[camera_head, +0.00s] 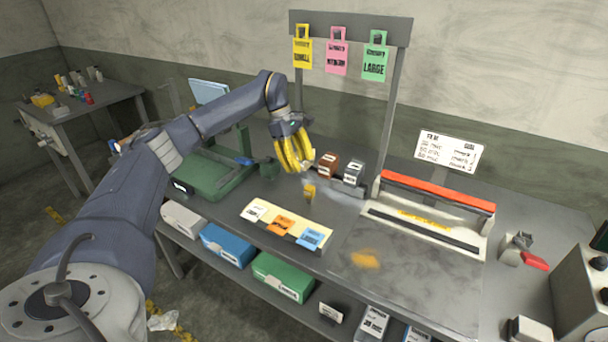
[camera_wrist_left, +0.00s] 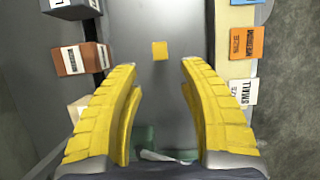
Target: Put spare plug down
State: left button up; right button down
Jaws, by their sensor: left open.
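My left gripper (camera_head: 300,170) has yellow fingers and is above the bench, left of a row of small labelled blocks. In the left wrist view its fingers (camera_wrist_left: 160,68) are spread wide with nothing between them. The row holds a brown block (camera_head: 327,164), a grey block (camera_head: 353,172) and a pale block beside the gripper. The brown block (camera_wrist_left: 80,59) and the pale block (camera_wrist_left: 82,112) show left of the fingers in the left wrist view. I cannot tell which block is the spare plug.
Size cards on a cream strip (camera_head: 260,226) lie in front of the gripper. A green-based device (camera_head: 212,180) stands left. A sealer with a red bar (camera_head: 436,192) stands right. Colored tags hang from a rear frame (camera_head: 350,25). The bench front right is mostly clear.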

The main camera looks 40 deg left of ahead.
pick_arm(q)
jog(key=shift+v, duration=1.25)
